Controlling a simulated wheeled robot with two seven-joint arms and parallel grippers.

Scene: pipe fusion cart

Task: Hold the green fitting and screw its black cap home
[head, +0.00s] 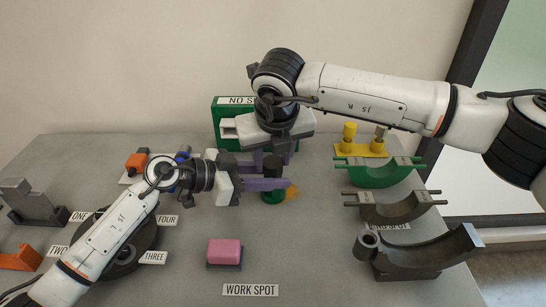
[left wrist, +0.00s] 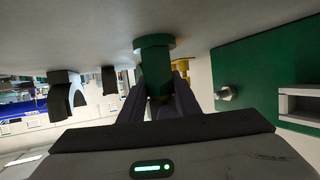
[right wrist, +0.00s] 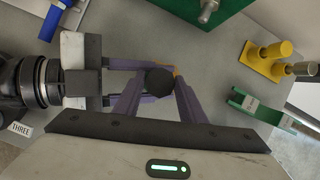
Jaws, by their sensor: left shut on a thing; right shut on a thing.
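The green fitting (head: 271,196) stands upright on the table, mostly covered by my grippers in the head view. In the left wrist view the fitting (left wrist: 155,66) sits between the fingers of my left gripper (head: 268,184), which is shut on its side. The black cap (right wrist: 159,80) shows from above in the right wrist view, round and dark. My right gripper (right wrist: 155,96) comes from above and is shut on the cap, with a finger on either side. The cap is over the fitting; the thread between them is hidden, so I cannot tell how far down it sits.
An orange part (head: 291,192) shows just right of the fitting. A green box (head: 222,112) stands behind. Yellow posts (head: 349,133) and curved saddles (head: 385,207) are at the right. A pink block (head: 224,251) sits in front. The table is clear near the WORK SPOT label (head: 250,290).

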